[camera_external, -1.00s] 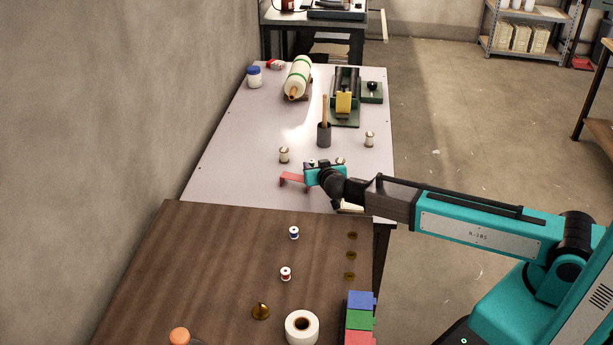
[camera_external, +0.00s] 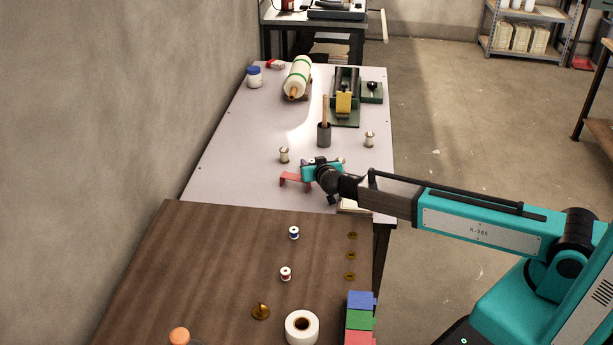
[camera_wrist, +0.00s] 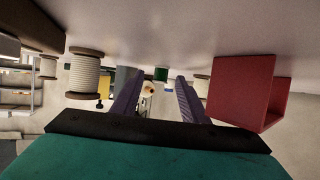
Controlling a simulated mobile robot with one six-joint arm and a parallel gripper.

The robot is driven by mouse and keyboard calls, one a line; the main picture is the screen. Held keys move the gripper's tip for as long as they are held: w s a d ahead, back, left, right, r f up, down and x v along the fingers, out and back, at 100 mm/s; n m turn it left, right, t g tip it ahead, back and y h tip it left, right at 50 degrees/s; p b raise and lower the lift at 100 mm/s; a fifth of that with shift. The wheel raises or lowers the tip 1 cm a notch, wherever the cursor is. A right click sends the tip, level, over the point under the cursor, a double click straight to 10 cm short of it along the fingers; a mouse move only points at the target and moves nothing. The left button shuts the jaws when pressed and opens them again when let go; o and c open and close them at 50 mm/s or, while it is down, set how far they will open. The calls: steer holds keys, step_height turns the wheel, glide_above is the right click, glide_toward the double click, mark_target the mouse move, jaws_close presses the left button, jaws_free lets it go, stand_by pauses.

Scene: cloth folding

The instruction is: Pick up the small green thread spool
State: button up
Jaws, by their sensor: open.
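In the wrist view, which shows the table surface at the top, a small green spool-like thing (camera_wrist: 161,74) appears ahead, between my gripper's fingers (camera_wrist: 158,77) and apparently beyond their tips. The fingers are apart with nothing held between them. In the external view my gripper (camera_external: 320,172) is low over the near part of the pale table, just right of a red bracket (camera_external: 291,180). The green spool cannot be made out there; my gripper and wrist may hide it.
In the wrist view, the red bracket (camera_wrist: 240,92) is close on the right and a cream spool (camera_wrist: 83,74) close on the left. The nearer brown table (camera_external: 220,265) holds small items.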

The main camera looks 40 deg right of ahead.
jaws_close()
steer(key=shift+r, duration=0.15)
step_height(320, 180, up, 10)
steer(key=shift+b, duration=0.35)
stand_by(0.6)
stand_by(0.5)
